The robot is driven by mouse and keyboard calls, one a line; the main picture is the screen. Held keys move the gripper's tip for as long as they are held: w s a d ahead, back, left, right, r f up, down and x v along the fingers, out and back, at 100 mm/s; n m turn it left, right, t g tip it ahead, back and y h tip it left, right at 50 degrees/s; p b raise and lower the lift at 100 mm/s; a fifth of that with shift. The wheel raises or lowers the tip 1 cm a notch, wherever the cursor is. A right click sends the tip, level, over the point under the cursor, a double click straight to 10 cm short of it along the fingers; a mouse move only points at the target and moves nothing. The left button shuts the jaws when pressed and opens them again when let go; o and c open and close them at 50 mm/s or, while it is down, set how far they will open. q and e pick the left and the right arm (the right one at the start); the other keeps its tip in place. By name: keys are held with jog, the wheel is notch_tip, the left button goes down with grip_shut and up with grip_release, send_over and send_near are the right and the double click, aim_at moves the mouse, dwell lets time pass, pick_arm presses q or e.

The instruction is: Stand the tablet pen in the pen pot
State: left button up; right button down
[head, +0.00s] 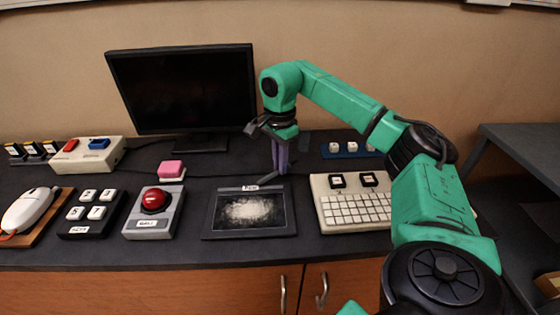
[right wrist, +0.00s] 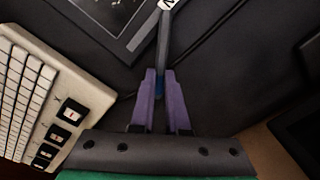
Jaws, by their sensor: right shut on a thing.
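My right gripper (head: 280,172) points down behind the drawing tablet (head: 282,222), its purple fingers near the desk top. In the right wrist view the fingers (right wrist: 160,80) are shut on the slim dark tablet pen (right wrist: 163,45). The pen extends from the fingertips toward the tablet's label and looks close to level. I cannot tell whether it touches the desk. A small dark upright shape (head: 304,141) stands just right of the gripper; I cannot tell whether it is the pen pot. No pen pot shows clearly. My left gripper is out of view.
A monitor (head: 185,90) stands behind left. A beige keyboard (head: 355,208) is right of the tablet, with a blue block of white keys (head: 338,149) behind it. A red-button box (head: 155,205) and a pink button (head: 171,170) are left. Bare desk lies around the gripper.

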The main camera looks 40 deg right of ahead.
jog(key=c, duration=0.9)
grip_release()
notch_tip(320, 180, up, 7)
jog(key=shift+f+p, duration=0.2)
jog(key=shift+p, duration=0.45)
notch_tip(320, 180, up, 6)
jog(key=p, duration=0.4)
jog(key=shift+r, duration=0.25)
